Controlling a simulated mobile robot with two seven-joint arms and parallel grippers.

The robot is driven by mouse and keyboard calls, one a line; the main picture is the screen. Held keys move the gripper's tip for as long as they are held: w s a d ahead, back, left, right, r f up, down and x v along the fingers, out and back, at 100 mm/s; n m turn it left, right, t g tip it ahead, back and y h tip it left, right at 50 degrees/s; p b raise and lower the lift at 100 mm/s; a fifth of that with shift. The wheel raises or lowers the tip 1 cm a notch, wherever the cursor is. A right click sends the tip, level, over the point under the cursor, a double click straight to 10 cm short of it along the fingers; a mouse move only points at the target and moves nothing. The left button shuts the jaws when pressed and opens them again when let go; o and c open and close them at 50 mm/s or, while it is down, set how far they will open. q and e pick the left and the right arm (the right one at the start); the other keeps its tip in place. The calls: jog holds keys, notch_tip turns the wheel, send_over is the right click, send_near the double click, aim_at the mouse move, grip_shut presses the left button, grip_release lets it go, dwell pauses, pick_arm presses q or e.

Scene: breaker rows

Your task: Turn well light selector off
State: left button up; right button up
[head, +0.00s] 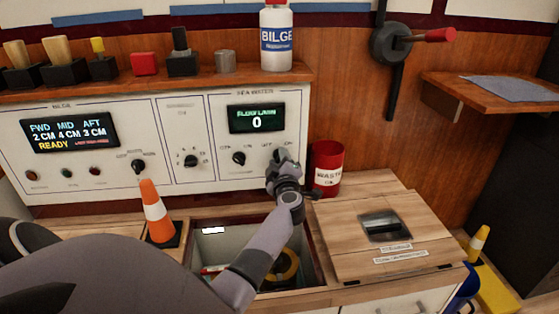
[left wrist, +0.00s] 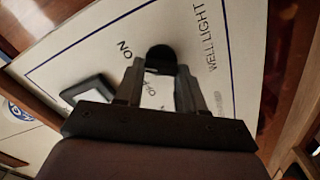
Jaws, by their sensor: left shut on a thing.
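The well light selector is a round black knob (left wrist: 161,58) on the white panel, with WELL LIGHT, ON and OFF printed around it in the left wrist view. My left gripper (left wrist: 160,80) is shut on this knob, one finger on each side. I cannot tell which label the knob points to. In the head view my left gripper (head: 279,160) is at the right end of the white sea water panel (head: 285,115) and hides the knob. My right gripper is not in view.
An orange cone (head: 155,212) stands beside the open well (head: 313,268) below my left arm. A red waste oil can (head: 327,168) stands close to the right of the gripper. A wooden hatch lid (head: 345,240) lies right of the well. Other knobs line the panel.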

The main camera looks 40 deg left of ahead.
pick_arm(q)
jog(key=n, duration=0.8)
jog(key=shift+d+f, duration=0.1)
jog(key=shift+f, duration=0.2)
jog(key=n, duration=0.3)
jog(key=shift+f+b, duration=0.15)
jog(key=shift+b, duration=0.2)
jog(key=n, duration=0.2)
jog(key=shift+n+b, duration=0.4)
jog(key=shift+n, duration=0.5)
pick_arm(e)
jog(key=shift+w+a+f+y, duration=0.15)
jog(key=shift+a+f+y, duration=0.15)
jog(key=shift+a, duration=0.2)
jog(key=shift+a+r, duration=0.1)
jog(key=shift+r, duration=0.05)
pick_arm(q)
jog(key=o, duration=0.9)
jog(key=shift+o, duration=0.7)
